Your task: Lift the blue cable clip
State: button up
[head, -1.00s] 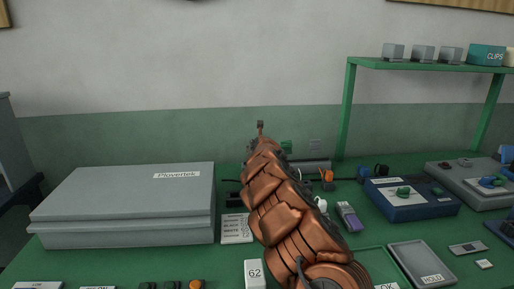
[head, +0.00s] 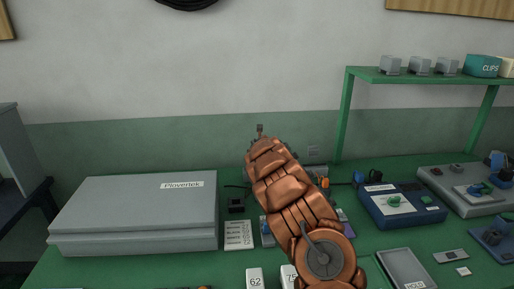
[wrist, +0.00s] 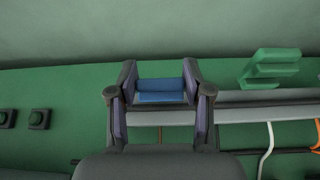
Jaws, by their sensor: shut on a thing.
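In the wrist view my gripper (wrist: 160,92) is shut on the blue cable clip (wrist: 161,86). The clip is a small blue block lying between the two dark fingers with purple inner pads. Green bench surface and wall show behind it, and I cannot tell from this view how high it is held. In the head view my copper-coloured arm hides both the gripper's fingers and the clip.
A large grey case (head: 130,212) stands on the green bench at the left. A blue box (head: 402,206) and a grey box (head: 465,190) stand at the right, under a green shelf (head: 430,77). A green stepped piece (wrist: 272,68) and a grey rail (wrist: 255,113) are near my gripper.

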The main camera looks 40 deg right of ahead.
jog(key=p, duration=0.1)
jog(key=r+p, duration=0.1)
jog(key=shift+w+d+r+p, duration=0.1)
jog(key=shift+d+r+p, duration=0.2)
jog(key=shift+p, duration=0.1)
jog(key=p, duration=0.4)
jog(key=shift+w+f+g+p, duration=0.1)
jog(key=shift+f+g+p, duration=0.05)
jog(key=shift+g+p, duration=0.2)
jog(key=shift+a+f+y+p, duration=0.15)
jog(key=shift+f+y+p, duration=0.25)
jog(key=shift+p, duration=0.75)
jog(key=shift+s+a+f+g, duration=0.1)
jog(key=shift+s+f+g, duration=0.2)
jog(key=shift+f, duration=0.3)
jog(key=o, duration=0.9)
jog(key=shift+f, duration=0.1)
jog(key=shift+c, duration=0.2)
jog(key=o, duration=0.3)
jog(key=shift+w, duration=0.15)
jog(key=shift+r, duration=0.35)
